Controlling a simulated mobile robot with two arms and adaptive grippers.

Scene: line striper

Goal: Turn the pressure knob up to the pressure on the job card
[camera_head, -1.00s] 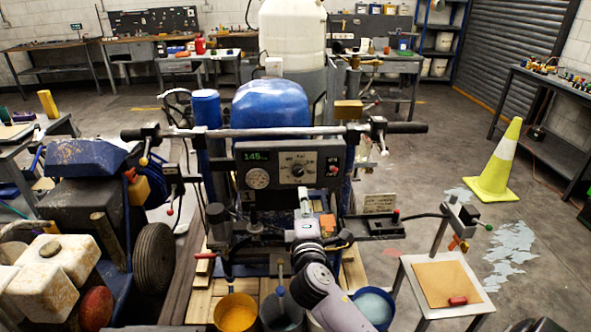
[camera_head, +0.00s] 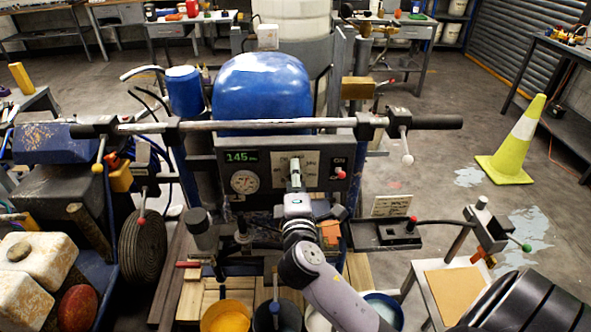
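The control panel (camera_head: 225,172) stands under the handlebar. Its green display (camera_head: 241,157) reads 145, with a small unit I cannot read. The pressure knob sits on a pale dial plate (camera_head: 280,160); my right gripper (camera_head: 295,168) is in front of it and hides most of it. The fingertips are at the knob, but I cannot tell whether they touch or grip it. A round gauge (camera_head: 244,182) is below the display. A pale card with small print (camera_head: 391,206), perhaps the job card, stands right of the panel; its text is unreadable. My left gripper is out of view.
The handlebar (camera_head: 270,125) crosses above the panel. A red-tipped switch (camera_head: 340,173) is right of the dial. A black tray (camera_head: 385,235) juts out at right. Buckets (camera_head: 227,316) stand below. A yellow cone (camera_head: 512,145) stands on the floor at right.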

